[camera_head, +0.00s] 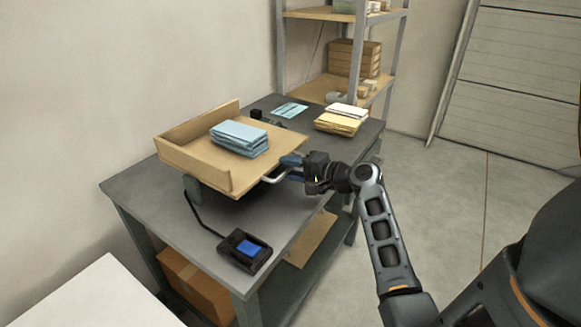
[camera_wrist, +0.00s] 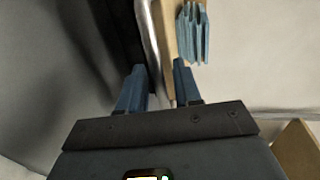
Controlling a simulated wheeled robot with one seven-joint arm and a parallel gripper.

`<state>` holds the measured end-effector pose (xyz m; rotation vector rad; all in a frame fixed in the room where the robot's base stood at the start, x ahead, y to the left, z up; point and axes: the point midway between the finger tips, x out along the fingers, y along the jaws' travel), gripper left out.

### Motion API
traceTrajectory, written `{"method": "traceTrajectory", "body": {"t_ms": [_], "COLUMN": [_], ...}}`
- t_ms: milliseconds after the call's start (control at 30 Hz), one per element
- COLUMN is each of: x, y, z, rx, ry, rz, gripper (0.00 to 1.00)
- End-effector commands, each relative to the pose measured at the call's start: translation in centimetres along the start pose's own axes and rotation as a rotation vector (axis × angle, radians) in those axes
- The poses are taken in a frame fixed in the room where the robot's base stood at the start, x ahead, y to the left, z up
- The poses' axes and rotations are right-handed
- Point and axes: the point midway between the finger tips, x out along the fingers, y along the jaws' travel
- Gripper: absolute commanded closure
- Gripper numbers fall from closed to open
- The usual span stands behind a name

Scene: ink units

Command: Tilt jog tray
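The wooden jog tray (camera_head: 195,156) sits on the grey table, with raised walls along its back and left sides. A stack of blue paper (camera_head: 240,137) lies on it, also seen in the wrist view (camera_wrist: 192,35). A metal handle (camera_head: 272,179) sticks out from the tray's right edge. My gripper (camera_head: 289,168) is at this handle. In the wrist view, my gripper's two blue fingers (camera_wrist: 158,66) are apart, with the handle bar (camera_wrist: 152,40) and the tray's edge between them. A gap shows beside the bar, so the fingers do not look closed on it.
A black pedal with a blue pad (camera_head: 249,248) lies at the table's (camera_head: 150,198) front, its cable running to the tray. Yellow and white paper stacks (camera_head: 341,120) and a light blue sheet (camera_head: 290,111) lie at the back. A shelf (camera_head: 322,92) stands behind.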

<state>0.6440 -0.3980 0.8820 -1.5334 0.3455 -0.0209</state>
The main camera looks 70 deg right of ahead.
Motion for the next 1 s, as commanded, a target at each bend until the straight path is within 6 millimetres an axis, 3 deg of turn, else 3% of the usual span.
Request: {"method": "traceTrajectory", "body": {"t_ms": [233,600,1000], "x": [0.13,0.1,0.08], "y": [0.01,0.0,0.02], "z": [0.0,-0.01,-0.02], "rx": [-0.001,-0.001,-0.001], "ry": [0.0,0.001,0.001], "rz": [0.0,0.0,0.0], "gripper": [0.67,1.0,1.0]}}
